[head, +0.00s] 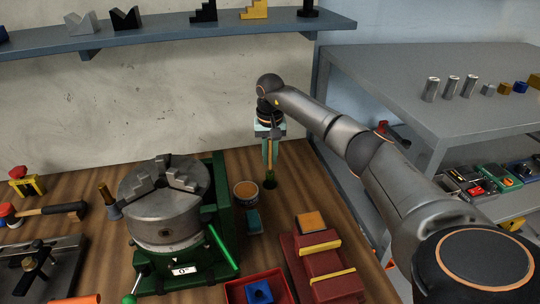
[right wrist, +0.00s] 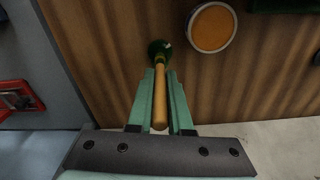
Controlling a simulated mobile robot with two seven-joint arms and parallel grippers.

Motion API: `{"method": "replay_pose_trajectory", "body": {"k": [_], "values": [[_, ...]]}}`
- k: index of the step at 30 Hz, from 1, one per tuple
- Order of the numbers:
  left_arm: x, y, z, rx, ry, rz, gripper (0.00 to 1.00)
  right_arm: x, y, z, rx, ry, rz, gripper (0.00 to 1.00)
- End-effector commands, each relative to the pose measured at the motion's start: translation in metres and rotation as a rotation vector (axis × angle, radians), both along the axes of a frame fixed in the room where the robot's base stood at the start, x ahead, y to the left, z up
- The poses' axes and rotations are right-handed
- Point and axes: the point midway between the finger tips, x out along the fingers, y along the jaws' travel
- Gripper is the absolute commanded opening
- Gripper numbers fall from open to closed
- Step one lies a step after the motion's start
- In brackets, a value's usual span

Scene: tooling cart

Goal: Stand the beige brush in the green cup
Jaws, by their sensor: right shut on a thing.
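The beige brush (head: 270,158) is held nearly upright by my right gripper (head: 270,166), which points down over the right part of the wooden bench. In the right wrist view the brush's pale handle (right wrist: 160,108) lies between the two green fingers of the gripper (right wrist: 161,73), which is shut on it. A small dark green round thing, apparently the green cup (right wrist: 157,47), is at the brush's far end; it also shows in the head view (head: 270,183). The brush's lower end overlaps it; I cannot tell whether it is inside or just above. My left gripper is not in view.
A round tin with tan contents (head: 245,190) stands just left of the cup. A green machine with a grey chuck (head: 165,215) is further left. A dark red block fixture (head: 315,262) and a red bin (head: 278,280) are nearer. A wall shelf (head: 160,35) hangs behind.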

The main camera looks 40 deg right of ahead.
Motion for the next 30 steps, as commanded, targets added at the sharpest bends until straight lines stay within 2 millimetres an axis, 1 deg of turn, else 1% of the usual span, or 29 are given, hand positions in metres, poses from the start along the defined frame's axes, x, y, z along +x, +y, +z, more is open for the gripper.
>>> {"method": "replay_pose_trajectory", "body": {"k": [21,30], "values": [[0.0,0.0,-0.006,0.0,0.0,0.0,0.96,0.0,0.0,-0.011,0.0,0.001,0.0,0.0],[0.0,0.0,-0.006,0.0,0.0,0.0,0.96,0.0,0.0,-0.012,0.0,0.001,0.0,0.0]]}}
